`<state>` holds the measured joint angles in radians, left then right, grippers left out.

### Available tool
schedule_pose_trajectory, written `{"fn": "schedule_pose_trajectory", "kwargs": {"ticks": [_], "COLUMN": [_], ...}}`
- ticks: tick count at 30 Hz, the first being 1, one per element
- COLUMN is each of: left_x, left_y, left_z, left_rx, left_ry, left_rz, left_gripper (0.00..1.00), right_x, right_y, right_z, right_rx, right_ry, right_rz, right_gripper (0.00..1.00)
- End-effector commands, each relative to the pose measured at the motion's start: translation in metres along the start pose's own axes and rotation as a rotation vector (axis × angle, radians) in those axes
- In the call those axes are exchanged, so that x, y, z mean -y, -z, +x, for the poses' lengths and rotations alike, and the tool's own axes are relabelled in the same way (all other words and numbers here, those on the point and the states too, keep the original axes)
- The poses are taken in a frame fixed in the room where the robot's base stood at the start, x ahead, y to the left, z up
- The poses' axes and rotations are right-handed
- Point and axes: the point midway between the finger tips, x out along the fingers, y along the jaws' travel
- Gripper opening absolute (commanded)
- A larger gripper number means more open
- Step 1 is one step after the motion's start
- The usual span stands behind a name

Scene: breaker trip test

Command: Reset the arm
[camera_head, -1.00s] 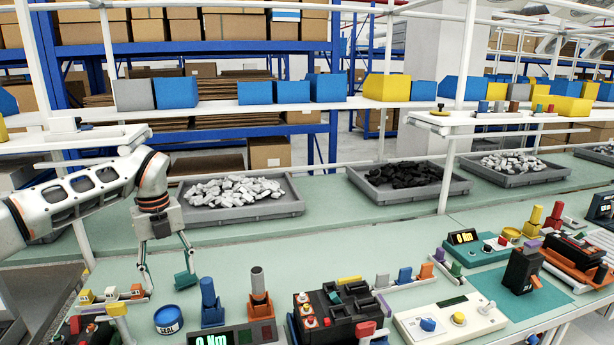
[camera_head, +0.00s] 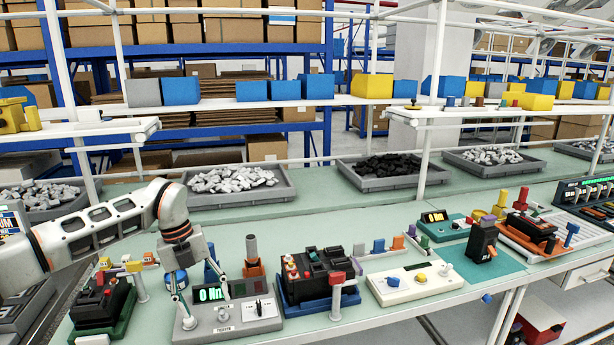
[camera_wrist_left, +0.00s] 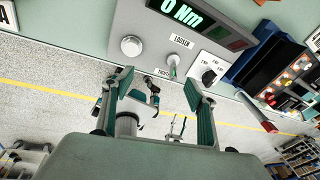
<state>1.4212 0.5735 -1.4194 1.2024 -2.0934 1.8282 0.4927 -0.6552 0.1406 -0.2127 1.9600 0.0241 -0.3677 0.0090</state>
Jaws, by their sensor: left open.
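My left arm (camera_head: 105,228) comes in from the left in the head view, white with orange bands. My left gripper (camera_head: 205,306) points down, open and empty, with its fingers apart at the grey torque device (camera_head: 205,320) with the green "0 Nm" display. In the left wrist view, the open fingers (camera_wrist_left: 157,90) reach toward the near edge of this device (camera_wrist_left: 150,22), which has a white knob and a small green lever. Whether a finger touches it I cannot tell. My right gripper is not in view.
A black breaker on a blue base (camera_head: 318,280) stands right of the torque device. A black unit on a green base (camera_head: 100,305) is at the left. A cream panel with knobs (camera_head: 415,283) lies further right. Grey trays (camera_head: 240,200) of parts line the back.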

Motion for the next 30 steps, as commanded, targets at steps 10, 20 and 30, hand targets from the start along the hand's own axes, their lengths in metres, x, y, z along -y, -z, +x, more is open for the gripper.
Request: {"fn": "schedule_pose_trajectory", "kwargs": {"ticks": [10, 20, 30], "left_x": [0.111, 0.195, 0.191], "left_y": [0.148, 0.262, 0.243], "left_z": [0.108, 0.102, 0.079], "left_rx": [-0.328, -0.553, -0.553], "left_ry": [0.460, 1.081, 1.556], "left_rz": [0.239, 0.113, -0.437], "left_gripper": [0.58, 0.58, 0.58], "right_x": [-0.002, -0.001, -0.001], "right_y": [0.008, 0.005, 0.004], "right_z": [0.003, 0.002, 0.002], "right_rx": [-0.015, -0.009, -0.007], "right_ry": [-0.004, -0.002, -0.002], "right_rz": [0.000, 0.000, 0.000], "right_gripper": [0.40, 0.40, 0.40]}}
